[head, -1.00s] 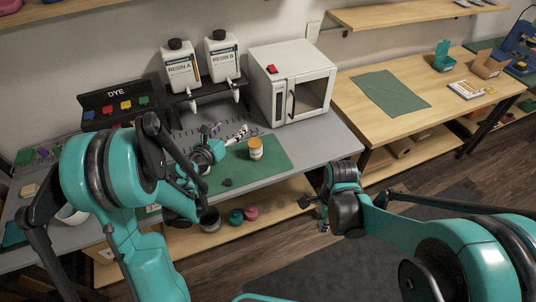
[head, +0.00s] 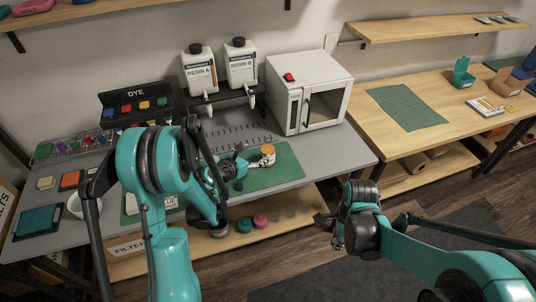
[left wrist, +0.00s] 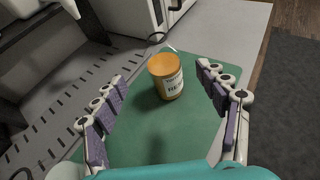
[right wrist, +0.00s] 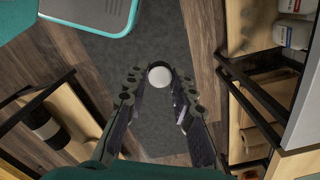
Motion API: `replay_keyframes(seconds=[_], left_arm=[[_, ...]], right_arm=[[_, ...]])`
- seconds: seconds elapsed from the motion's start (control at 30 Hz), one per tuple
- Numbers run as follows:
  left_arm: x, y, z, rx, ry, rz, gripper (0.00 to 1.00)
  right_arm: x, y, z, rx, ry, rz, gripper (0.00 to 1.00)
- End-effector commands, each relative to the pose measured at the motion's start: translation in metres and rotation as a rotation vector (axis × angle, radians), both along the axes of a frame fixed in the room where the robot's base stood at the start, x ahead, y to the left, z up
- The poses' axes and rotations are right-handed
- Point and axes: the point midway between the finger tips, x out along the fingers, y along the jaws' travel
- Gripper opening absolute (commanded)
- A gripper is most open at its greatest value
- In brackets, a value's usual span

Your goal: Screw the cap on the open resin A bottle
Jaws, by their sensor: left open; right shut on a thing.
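The bottle labelled RESIN A (head: 199,72) stands upright on the black rack with a black top. My right gripper (head: 332,228) hangs in front of the bench, above the floor. It is shut on a round white piece (right wrist: 160,77), seen end-on; whether it is a cap is unclear.
The RESIN B bottle (head: 241,62) stands beside RESIN A. A white oven-like box (head: 309,92) is right of the mat (head: 286,172). The dye rack (head: 137,104) is at left. Below the bench is a shelf with small round containers. Open floor lies under my right gripper.

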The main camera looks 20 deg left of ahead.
Motion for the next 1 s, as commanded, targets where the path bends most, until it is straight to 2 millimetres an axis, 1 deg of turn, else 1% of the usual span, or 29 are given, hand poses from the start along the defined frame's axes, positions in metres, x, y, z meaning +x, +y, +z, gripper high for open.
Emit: replay_keyframes(seconds=[0.03, 0.1, 0.2, 0.3, 0.5, 0.63, 0.83, 0.9, 1.0], left_arm=[[0.009, -0.004, -0.007, 0.002, -0.001, -0.003, 0.73], [0.02, -0.007, -0.011, 0.001, 0.0, -0.001, 0.73], [0.031, -0.011, -0.015, 0.001, 0.0, -0.001, 0.73], [0.033, -0.011, -0.015, 0.0, 0.0, 0.0, 0.73], [0.033, -0.011, -0.014, 0.0, 0.0, 0.001, 0.73], [0.037, -0.012, -0.017, 0.0, 0.0, 0.0, 0.73], [0.059, -0.023, -0.032, 0.0, 0.0, -0.002, 0.73], [0.068, -0.025, -0.035, 0.001, 0.0, 0.0, 0.73], [0.077, -0.028, -0.038, 0.001, -0.001, 0.0, 0.73]], right_arm=[[0.0, 0.0, -0.005, 0.0, 0.0, 0.0, 0.16], [0.0, 0.0, -0.009, 0.0, 0.0, 0.0, 0.16], [0.0, 0.0, -0.012, 0.0, 0.0, 0.0, 0.16], [0.0, 0.0, -0.012, 0.0, 0.0, 0.0, 0.16], [0.0, 0.0, -0.011, 0.0, 0.0, 0.0, 0.16], [0.0, 0.0, -0.014, 0.0, 0.0, 0.0, 0.16], [0.0, 0.0, -0.029, 0.0, 0.0, 0.0, 0.16], [0.0, 0.0, -0.032, 0.0, 0.0, 0.0, 0.16], [0.0, 0.0, -0.034, 0.0, 0.0, 0.0, 0.16]])
